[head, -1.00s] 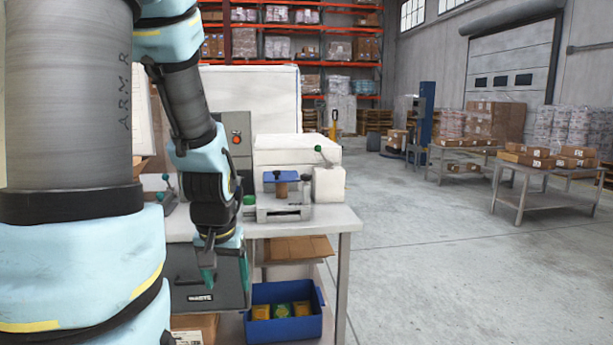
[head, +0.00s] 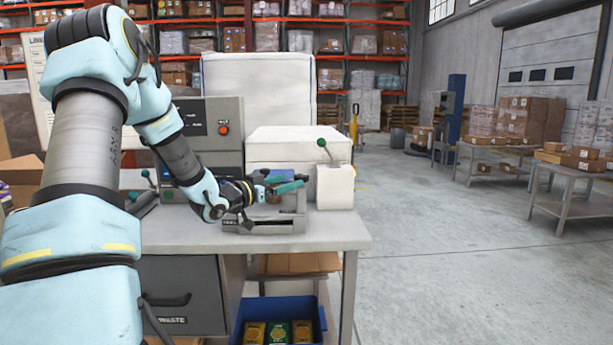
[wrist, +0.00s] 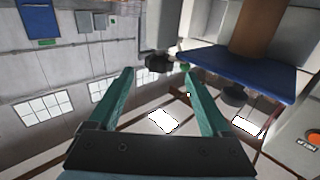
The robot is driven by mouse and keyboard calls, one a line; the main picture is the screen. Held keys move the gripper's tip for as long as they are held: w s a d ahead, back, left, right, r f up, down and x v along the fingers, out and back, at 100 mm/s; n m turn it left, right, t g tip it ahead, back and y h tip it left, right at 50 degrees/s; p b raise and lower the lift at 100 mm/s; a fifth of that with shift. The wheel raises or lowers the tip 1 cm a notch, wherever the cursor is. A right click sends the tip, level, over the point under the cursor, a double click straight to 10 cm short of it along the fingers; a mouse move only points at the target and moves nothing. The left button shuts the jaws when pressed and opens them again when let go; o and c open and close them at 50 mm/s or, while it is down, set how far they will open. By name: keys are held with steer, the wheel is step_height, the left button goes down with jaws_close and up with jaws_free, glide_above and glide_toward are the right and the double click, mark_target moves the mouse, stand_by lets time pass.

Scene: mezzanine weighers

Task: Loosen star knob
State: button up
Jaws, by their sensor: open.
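My gripper (head: 290,182) is in front of the weighing fixture on the bench, its two teal fingers apart and empty. In the wrist view the fingers (wrist: 159,70) point at a dark lobed knob (wrist: 159,63) on a grey post; it looks like the star knob. The knob appears between the fingertips, seemingly beyond them, and I see no contact. A second dark knob (wrist: 235,96) shows by the blue plate (wrist: 240,74), right of the fingers. In the head view my gripper and wrist hide the knobs and much of the fixture (head: 270,224).
A white block (head: 335,187) with a green-tipped lever (head: 323,145) stands right of the fixture. A grey cabinet (head: 205,125) with a red button is behind. The bench front (head: 190,238) is clear. A blue bin (head: 318,318) sits below.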

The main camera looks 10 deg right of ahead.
steer(key=p+x, duration=0.2)
steer(key=x, duration=0.7)
steer(key=shift+d, duration=0.2)
steer(key=shift+f, duration=0.1)
jaws_close()
